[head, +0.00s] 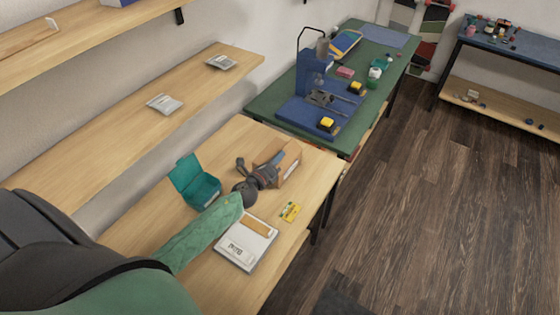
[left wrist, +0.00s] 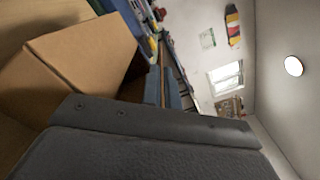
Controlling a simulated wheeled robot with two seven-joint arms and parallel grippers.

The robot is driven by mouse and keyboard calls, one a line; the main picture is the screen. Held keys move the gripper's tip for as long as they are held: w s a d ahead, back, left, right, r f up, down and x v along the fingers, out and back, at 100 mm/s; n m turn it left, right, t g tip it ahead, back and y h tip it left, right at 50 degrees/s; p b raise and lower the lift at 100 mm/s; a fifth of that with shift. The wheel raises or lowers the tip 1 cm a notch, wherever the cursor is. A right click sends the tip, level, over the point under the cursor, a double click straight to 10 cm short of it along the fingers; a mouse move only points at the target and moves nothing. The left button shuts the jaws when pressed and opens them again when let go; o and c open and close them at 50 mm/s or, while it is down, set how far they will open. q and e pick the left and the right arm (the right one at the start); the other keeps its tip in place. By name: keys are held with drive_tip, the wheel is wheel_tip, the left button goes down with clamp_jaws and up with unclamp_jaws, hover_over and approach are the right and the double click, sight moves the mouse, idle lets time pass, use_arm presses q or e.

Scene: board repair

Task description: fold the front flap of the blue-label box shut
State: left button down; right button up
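An open brown cardboard box (head: 291,168) stands on the wooden table near its far right corner. No blue label can be made out on it, and my gripper hides part of it. In the left wrist view the tan cardboard (left wrist: 85,55) fills the left side, close to the gripper. My left gripper (head: 288,155) reaches over the box from the left. My right gripper is not in view.
An open teal box (head: 203,190) stands left of my gripper. A white tray (head: 262,251) and a small yellow item (head: 290,211) lie toward the table's right edge. A green-topped bench (head: 265,102) with a blue press (head: 310,80) stands beyond. The floor at right is clear.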

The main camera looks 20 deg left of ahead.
use_arm(q)
drive_tip(key=shift+a+f+n+b, duration=0.25)
drive_tip(key=shift+f+n+b, duration=0.15)
drive_tip(key=shift+n, duration=0.7)
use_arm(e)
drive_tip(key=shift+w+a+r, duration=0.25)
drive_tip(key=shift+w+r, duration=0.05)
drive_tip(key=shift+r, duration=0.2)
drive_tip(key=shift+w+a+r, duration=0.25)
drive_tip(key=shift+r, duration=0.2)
use_arm(q)
drive_tip(key=c, duration=1.6)
unclamp_jaws()
drive_tip(key=shift+c, duration=0.2)
